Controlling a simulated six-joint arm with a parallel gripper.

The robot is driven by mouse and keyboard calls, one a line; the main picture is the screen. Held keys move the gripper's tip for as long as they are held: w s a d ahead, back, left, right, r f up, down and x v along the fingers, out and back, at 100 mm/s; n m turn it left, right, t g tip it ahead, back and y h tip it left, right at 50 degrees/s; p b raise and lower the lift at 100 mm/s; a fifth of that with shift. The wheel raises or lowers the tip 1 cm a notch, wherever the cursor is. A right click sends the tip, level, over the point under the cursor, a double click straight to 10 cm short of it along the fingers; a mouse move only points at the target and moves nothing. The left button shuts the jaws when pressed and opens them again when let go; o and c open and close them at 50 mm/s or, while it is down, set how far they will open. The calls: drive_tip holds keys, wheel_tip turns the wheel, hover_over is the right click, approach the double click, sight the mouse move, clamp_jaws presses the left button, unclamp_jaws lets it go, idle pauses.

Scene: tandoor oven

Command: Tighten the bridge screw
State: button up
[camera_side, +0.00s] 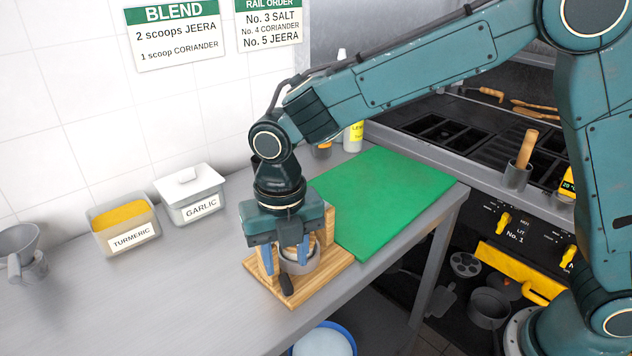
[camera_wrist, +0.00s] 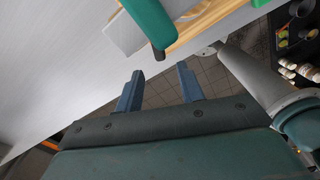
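The fixture that seems to carry the bridge is a wooden base (camera_side: 318,281) with wooden uprights (camera_side: 327,225) and a grey round cup (camera_side: 300,264), near the counter's front edge. A short black handle (camera_side: 286,285) sticks out at its front. I cannot clearly make out the bridge screw; my gripper covers the fixture's top. My gripper (camera_side: 285,257) points down over the fixture, its blue fingers apart around the cup area in the side view. Contact with the fixture cannot be told.
A green cutting board (camera_side: 385,200) lies right of the fixture. Turmeric (camera_side: 125,225) and garlic (camera_side: 190,195) containers stand on the left, with a grey scoop-like vessel (camera_side: 20,250) beyond. A blue-rimmed bucket (camera_side: 322,342) is below the counter edge. The counter's front left is clear.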

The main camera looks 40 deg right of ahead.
sight(288, 285)
drive_tip(key=shift+f, duration=2.9)
clamp_jaws()
